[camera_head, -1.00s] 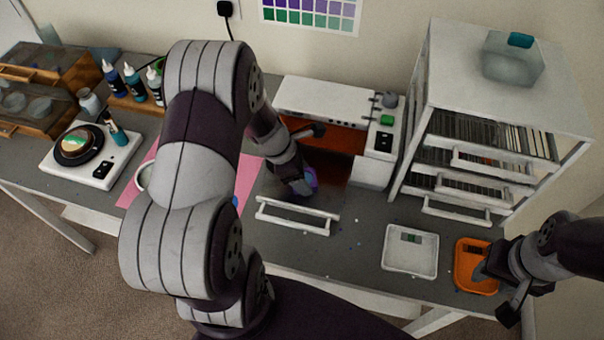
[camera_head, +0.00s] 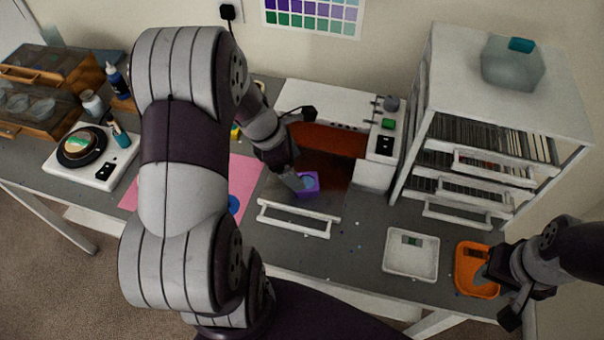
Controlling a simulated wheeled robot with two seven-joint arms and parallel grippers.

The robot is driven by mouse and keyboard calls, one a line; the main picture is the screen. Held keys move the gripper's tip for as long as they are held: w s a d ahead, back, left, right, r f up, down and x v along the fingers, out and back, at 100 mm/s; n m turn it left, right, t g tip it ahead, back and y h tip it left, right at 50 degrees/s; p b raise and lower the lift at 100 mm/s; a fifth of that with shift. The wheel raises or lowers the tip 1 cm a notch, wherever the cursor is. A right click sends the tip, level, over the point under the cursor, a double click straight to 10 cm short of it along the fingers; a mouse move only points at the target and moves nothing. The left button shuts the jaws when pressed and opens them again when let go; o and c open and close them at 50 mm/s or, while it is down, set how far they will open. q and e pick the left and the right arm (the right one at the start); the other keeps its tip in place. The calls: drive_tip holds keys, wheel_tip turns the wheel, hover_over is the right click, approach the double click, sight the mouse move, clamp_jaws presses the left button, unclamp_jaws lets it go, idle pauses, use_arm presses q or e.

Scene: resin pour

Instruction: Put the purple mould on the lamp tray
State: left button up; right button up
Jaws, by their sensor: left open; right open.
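The purple mould (camera_head: 312,191), a small square block with a blue-grey round top, rests on the dark lamp tray (camera_head: 330,197). The tray is drawn out in front of the white lamp box (camera_head: 335,105), with its white handle at the front. My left gripper (camera_head: 294,182) is open, just left of the mould and close to it; whether they touch I cannot tell. My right gripper (camera_head: 487,277) is open at the orange tray (camera_head: 466,287), at the lower right.
A white tray (camera_head: 410,270) lies left of the orange one. A white drawer rack (camera_head: 470,95) with a clear container on top stands right of the lamp. A pink mat (camera_head: 245,172) lies partly behind my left arm. A white turntable device (camera_head: 65,170) is at the left.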

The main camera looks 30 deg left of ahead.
use_arm(q)
drive_tip(key=v, duration=0.5)
drive_tip(key=s+d+m+y, duration=0.1)
drive_tip(key=s+d+m, duration=0.2)
drive_tip(key=m, duration=0.9)
drive_tip(key=s+d+m+g+y, duration=0.1)
drive_tip(key=d+m, duration=0.5)
drive_tip(key=m, duration=0.7)
drive_tip(key=shift+s+d+m+y, duration=0.2)
drive_tip(key=shift+s+m+y, duration=0.1)
drive_tip(key=shift+s+y, duration=0.7)
drive_tip(key=shift+s, duration=0.1)
